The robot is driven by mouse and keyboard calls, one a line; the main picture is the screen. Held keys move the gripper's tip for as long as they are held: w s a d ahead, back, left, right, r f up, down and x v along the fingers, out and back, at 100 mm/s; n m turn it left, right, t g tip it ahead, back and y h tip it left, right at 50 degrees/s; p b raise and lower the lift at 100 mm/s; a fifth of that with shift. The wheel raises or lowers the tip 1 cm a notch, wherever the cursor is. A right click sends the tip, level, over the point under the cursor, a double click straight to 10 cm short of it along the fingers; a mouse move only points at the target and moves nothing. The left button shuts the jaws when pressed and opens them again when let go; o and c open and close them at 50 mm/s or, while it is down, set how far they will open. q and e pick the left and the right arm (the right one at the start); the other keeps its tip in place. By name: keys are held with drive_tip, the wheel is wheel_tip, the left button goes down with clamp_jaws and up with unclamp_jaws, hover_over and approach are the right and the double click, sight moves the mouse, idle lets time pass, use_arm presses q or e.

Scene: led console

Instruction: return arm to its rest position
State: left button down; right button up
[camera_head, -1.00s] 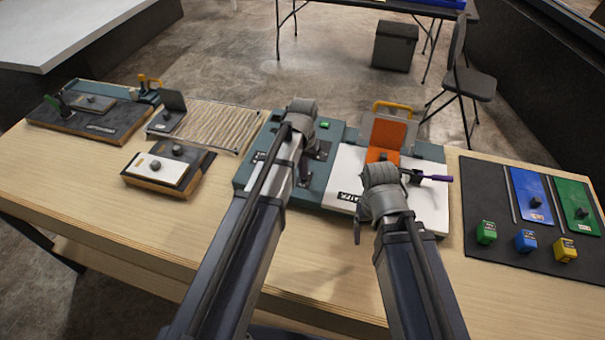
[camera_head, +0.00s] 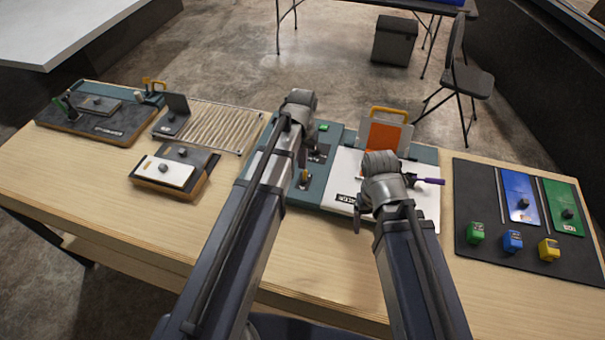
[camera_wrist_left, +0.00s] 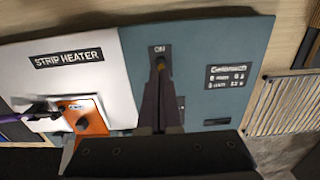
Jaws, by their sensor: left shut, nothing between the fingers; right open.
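The strip heater console has a white panel (camera_head: 345,185) with a label and a teal section (camera_head: 328,150). My left gripper (camera_wrist_left: 161,75) is shut and empty in the left wrist view. Its tips are at a small orange-brown lever (camera_wrist_left: 161,62) below the ON label on the teal section; I cannot tell whether they touch. In the head view my left arm reaches over the teal section, and its wrist hides part of it. My right gripper (camera_head: 380,200) is open, over the white panel, mostly hidden by its wrist. An orange plate with a knob (camera_wrist_left: 82,124) lies on the panel.
A purple-handled tool (camera_head: 430,181) sits right of my right wrist. An upright hinged plate with a yellow handle (camera_head: 390,112) stands behind. A black mat (camera_head: 475,185) with colored blocks lies right. A ribbed rack (camera_head: 215,125) and fixtures lie left. The front table strip is clear.

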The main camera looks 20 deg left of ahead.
use_arm(q)
drive_tip(key=s+d+f+m+b, duration=0.1)
drive_tip(key=s+d+f+b, duration=0.1)
drive_tip(key=s, duration=0.3)
drive_tip(key=s+d+f+m+b, duration=0.1)
drive_tip(key=s+d+f+b, duration=0.2)
drive_tip(key=s+d, duration=0.2)
drive_tip(key=s+d+f+m+y+b, duration=0.1)
drive_tip(key=s+d+f+b, duration=0.1)
drive_tip(key=s, duration=0.4)
drive_tip(key=shift+s+d+f+b, duration=0.1)
drive_tip(key=shift+d+f+b, duration=0.35)
drive_tip(key=shift+d, duration=0.25)
use_arm(e)
wheel_tip(320, 180, down, 8)
use_arm(q)
drive_tip(key=shift+r, duration=0.1)
